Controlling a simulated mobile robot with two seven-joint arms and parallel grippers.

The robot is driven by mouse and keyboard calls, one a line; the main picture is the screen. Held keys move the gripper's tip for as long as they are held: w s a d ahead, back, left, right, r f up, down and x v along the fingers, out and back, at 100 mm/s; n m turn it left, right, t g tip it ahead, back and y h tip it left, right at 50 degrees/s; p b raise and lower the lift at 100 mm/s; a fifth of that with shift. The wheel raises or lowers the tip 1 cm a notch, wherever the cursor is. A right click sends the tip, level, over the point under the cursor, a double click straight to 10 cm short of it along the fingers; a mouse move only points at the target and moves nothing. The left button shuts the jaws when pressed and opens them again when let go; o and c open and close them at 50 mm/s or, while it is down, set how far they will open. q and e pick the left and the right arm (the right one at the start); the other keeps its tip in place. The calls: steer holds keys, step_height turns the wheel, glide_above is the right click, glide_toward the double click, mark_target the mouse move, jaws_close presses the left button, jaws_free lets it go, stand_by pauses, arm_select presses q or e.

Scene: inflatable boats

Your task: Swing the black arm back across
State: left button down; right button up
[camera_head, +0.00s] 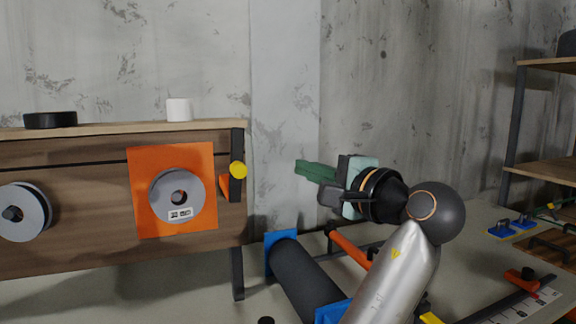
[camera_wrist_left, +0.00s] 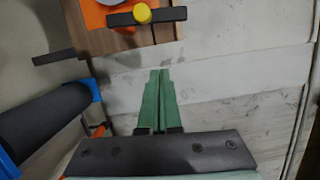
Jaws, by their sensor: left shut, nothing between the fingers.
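The black arm (camera_head: 236,190) is an upright bar at the right end of a wooden panel, with a yellow knob (camera_head: 238,170) on it. In the left wrist view the black arm (camera_wrist_left: 170,15) lies crosswise at the top, with the yellow knob (camera_wrist_left: 142,13) near its middle. My left gripper (camera_head: 298,167) has green fingers pressed together and empty. It is to the right of the black arm, apart from it. In the left wrist view my left gripper (camera_wrist_left: 160,72) points up toward the panel's end. My right gripper is not in view.
The wooden panel (camera_head: 80,180) carries an orange plate (camera_head: 145,220) with a grey disc (camera_head: 176,195). A black roll (camera_head: 300,275) with blue ends lies below my left gripper. A white cup (camera_head: 179,109) stands on the panel's top. Shelves (camera_head: 545,170) stand far right.

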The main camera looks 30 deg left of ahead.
mark_target(238, 168)
arm_select(q)
steer(key=a, duration=1)
steer(key=shift+w+a+r, duration=0.2)
steer(key=shift+w+r, duration=0.05)
steer(key=shift+w, duration=0.15)
